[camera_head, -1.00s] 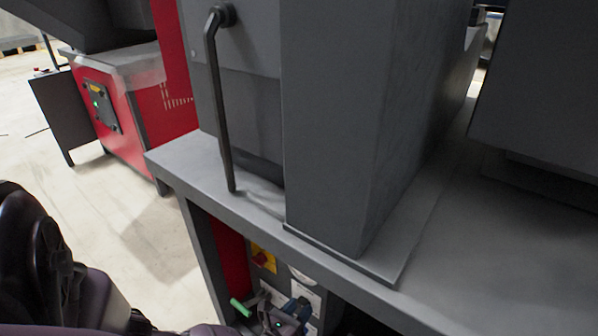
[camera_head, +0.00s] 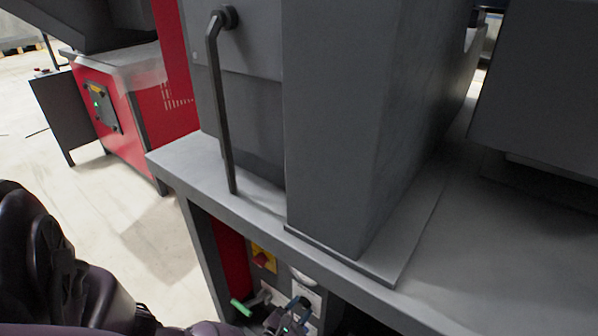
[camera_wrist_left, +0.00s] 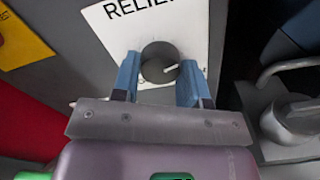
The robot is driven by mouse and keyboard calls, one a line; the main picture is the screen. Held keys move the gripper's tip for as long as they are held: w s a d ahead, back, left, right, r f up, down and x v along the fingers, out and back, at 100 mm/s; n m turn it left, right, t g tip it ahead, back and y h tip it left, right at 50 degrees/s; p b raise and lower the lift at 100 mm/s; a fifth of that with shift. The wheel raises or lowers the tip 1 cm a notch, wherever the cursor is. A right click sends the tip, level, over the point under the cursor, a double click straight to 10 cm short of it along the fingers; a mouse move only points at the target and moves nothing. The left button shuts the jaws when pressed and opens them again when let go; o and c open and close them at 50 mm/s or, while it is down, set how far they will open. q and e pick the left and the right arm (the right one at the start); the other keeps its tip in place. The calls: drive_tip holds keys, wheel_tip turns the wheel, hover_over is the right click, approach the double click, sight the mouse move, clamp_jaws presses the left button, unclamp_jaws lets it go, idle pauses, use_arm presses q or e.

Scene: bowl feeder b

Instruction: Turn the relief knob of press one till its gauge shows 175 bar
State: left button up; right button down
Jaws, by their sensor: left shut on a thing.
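The relief knob (camera_wrist_left: 158,62) is a dark round knob with a pale pointer line, in front of a white plate lettered "RELIE" (camera_wrist_left: 112,30), the rest cut off. In the wrist view the pointer points right and slightly up. My left gripper (camera_wrist_left: 160,78) is shut on the knob, a blue finger on each side of it. In the head view my left gripper (camera_head: 293,312) is low at the panel under the press table, and the knob cannot be made out there. No gauge reading can be read. My right gripper is not in view.
The grey press table (camera_head: 225,202) overhangs the panel. A black bent handle (camera_head: 222,120) hangs above it. A yellow plate with a red switch (camera_head: 262,258) is left of my gripper. A grey metal fitting (camera_wrist_left: 290,120) is close on the right in the wrist view.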

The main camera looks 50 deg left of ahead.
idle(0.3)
use_arm(q)
drive_tip(key=o, duration=0.9)
drive_tip(key=shift+s, duration=0.25)
drive_tip(key=shift+p+v, duration=1)
drive_tip(key=shift+v, duration=4.2)
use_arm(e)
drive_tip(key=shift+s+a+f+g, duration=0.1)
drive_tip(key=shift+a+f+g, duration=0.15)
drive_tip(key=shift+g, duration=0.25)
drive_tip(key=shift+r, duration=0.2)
